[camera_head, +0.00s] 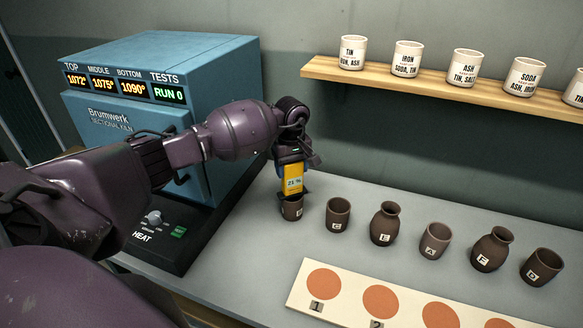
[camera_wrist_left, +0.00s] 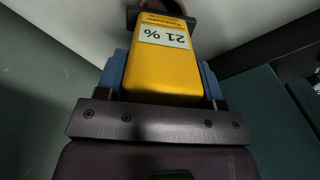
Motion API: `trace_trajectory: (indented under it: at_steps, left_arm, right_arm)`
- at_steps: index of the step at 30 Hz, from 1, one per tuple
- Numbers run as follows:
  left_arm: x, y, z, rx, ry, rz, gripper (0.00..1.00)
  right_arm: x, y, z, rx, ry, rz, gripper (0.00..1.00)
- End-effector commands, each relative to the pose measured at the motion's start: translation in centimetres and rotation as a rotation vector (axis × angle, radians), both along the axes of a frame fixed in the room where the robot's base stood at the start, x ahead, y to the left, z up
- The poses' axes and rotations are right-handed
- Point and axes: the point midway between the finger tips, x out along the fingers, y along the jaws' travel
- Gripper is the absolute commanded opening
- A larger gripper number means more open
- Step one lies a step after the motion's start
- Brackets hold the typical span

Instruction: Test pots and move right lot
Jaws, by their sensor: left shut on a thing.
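My left gripper (camera_head: 292,168) is shut on a yellow meter (camera_head: 292,180) whose display reads 21 %. The meter also shows in the left wrist view (camera_wrist_left: 165,70), between the blue fingers. Its lower end is at the mouth of the leftmost brown pot (camera_head: 292,209); I cannot tell if it touches. To the right stand a cup marked C (camera_head: 338,216), a jar marked E (camera_head: 385,225), a cup marked A (camera_head: 435,242), a jar marked F (camera_head: 491,251) and a cup marked D (camera_head: 541,268). My right gripper is not in view.
A board (camera_head: 350,299) with numbered orange discs lies before the pots. A wall shelf (camera_head: 440,90) holds several labelled white cups (camera_head: 408,60).

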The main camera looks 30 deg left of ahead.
Motion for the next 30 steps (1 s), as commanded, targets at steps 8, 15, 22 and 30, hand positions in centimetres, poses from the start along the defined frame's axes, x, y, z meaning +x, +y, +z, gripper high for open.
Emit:
trace_trajectory:
  at_steps: [8, 15, 22, 30]
  left_arm:
    - [-0.02, 0.01, -0.11, 0.001, 0.001, 0.0, 0.43]
    - [-0.04, -0.01, -0.19, 0.001, 0.002, 0.0, 0.43]
    - [-0.06, -0.02, -0.25, 0.0, 0.002, 0.0, 0.43]
    - [-0.09, -0.03, -0.29, 0.0, 0.004, 0.0, 0.43]
  right_arm:
    - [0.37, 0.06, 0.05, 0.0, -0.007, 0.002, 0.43]
    - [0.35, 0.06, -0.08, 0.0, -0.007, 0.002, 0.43]
    - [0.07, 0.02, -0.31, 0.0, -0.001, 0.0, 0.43]
    - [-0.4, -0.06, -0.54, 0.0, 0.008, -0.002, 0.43]
